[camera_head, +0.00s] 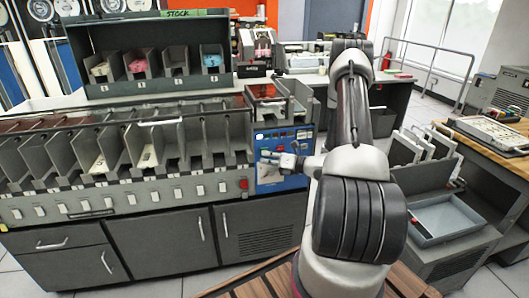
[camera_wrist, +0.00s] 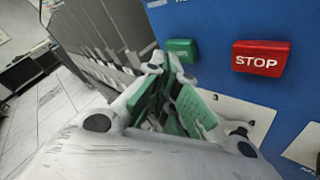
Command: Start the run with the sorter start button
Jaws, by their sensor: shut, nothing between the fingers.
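The sorter (camera_head: 120,150) stands at the left with a blue control panel (camera_head: 268,178) at its right end, which also fills the upper right of the wrist view (camera_wrist: 220,20). A green button (camera_wrist: 181,48) with no readable label sits on the panel, left of a red button marked STOP (camera_wrist: 261,58). My gripper (camera_head: 270,158) is in front of the panel. Its fingers (camera_wrist: 163,66) are shut and empty, with the tips just below the green button. I cannot tell whether they touch it. In the head view, my gripper hides part of the panel.
A red button (camera_head: 244,184) sits on the sorter's front strip, left of the panel. Card bins (camera_head: 205,148) line the sorter's top. A grey tray (camera_head: 444,219) and wooden table (camera_head: 480,145) stand right of my arm. Open floor shows at the wrist view's left.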

